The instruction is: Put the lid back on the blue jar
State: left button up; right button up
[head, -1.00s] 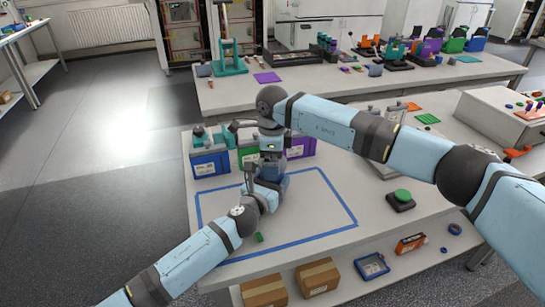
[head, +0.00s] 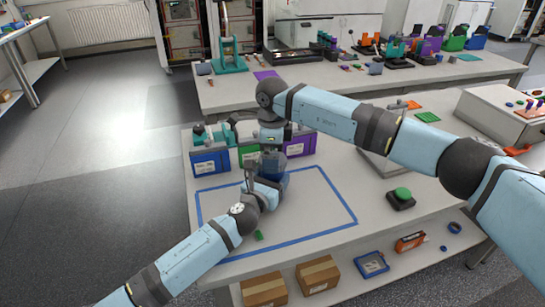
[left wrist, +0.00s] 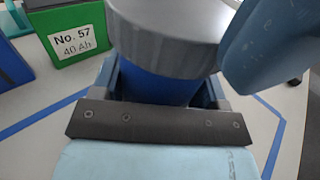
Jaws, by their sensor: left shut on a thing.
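The blue jar (left wrist: 155,86) stands upright in the left wrist view, between the fingers of my left gripper (left wrist: 160,95). My left gripper is shut on the jar's body. The grey lid (left wrist: 168,35) is at the jar's top in that view; I cannot tell if it is fully seated. In the head view the jar (head: 283,179) is partly hidden by my arms, and my left gripper (head: 266,184) reaches it from the left. My right gripper (head: 271,158) hangs just above the jar; its fingers are mostly hidden, so its opening is unclear.
A blue box (head: 210,162), a green box (left wrist: 75,35) and a purple box (head: 300,146) stand behind the jar. Blue tape (head: 340,205) marks a rectangle on the table, mostly clear inside. A green button (head: 401,194) stands to the right.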

notch_tip(320, 180, up, 10)
jog(key=shift+r, duration=0.25)
pick_arm(q)
jog(key=o, duration=1.8)
jog(key=v, duration=1.3)
jog(key=shift+s+a+p, duration=0.25)
jog(key=shift+s+p, duration=0.05)
jog(key=shift+s, duration=0.05)
pick_arm(e)
jog(key=shift+r, duration=0.3)
jog(key=shift+s, duration=0.1)
